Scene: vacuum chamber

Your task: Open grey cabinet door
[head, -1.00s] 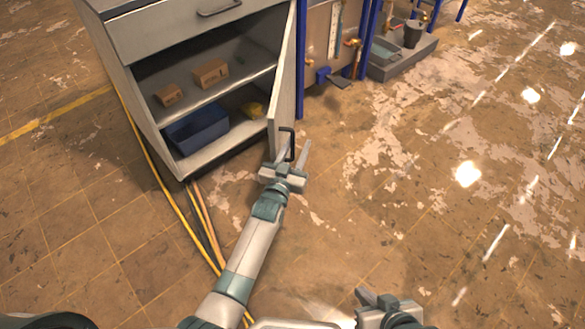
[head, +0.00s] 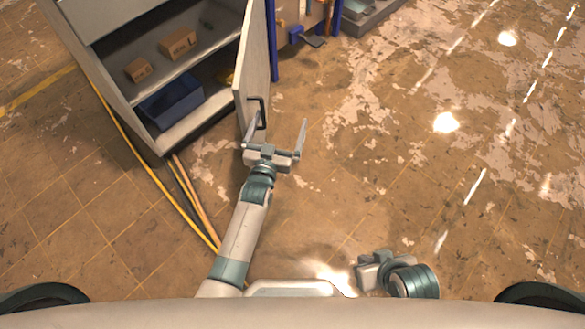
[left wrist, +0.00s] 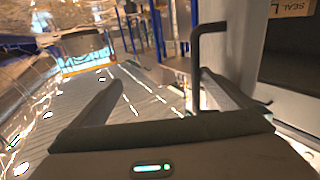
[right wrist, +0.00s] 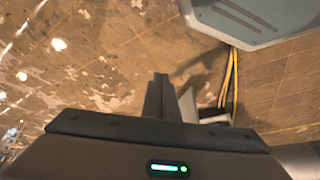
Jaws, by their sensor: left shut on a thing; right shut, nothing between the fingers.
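The grey cabinet (head: 110,85) is at the upper left of the head view, its lower compartment open to view. Its grey door (head: 252,60) stands swung outward at the right side. The dark bar handle (head: 262,112) is on the door near its free edge and also shows in the left wrist view (left wrist: 196,75). My left gripper (head: 278,125) is at the handle, its fingers well apart, with the bar between them and close to the right finger in the left wrist view. My right gripper (right wrist: 160,85) is shut and empty, low over the floor.
Inside the cabinet are a blue bin (head: 172,103) and cardboard boxes (head: 178,42). Yellow and orange cables (head: 150,165) run along the floor beside it. Blue posts (head: 334,18) stand behind the door. The floor to the right is clear.

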